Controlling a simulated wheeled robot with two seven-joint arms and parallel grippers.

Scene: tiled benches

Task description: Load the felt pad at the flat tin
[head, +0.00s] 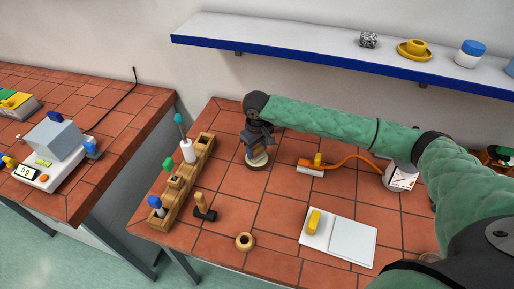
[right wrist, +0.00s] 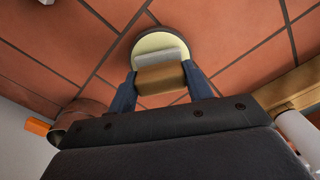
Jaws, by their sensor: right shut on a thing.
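My right gripper (head: 257,146) is shut on a small block that carries the felt pad, at the flat tin on the tiled bench. In the right wrist view the block (right wrist: 160,78) is tan-brown with a pale grey layer (right wrist: 150,57) on its far side, and sits between the two blue-grey fingers (right wrist: 161,88). The flat tin (right wrist: 166,36) is round and shallow, with a dark rim and a cream inside. It also shows in the head view (head: 258,166), partly covered by the gripper. I cannot tell whether the pad touches the tin's inside. My left gripper is out of view.
A wooden rack (head: 180,190) with a white bottle and coloured knobs stands left of the tin. A wooden-handled tool (head: 204,205), a tan ring (head: 244,242), a white board (head: 352,240) and an orange-corded device (head: 311,169) lie nearby. A shelf (head: 300,45) hangs behind.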

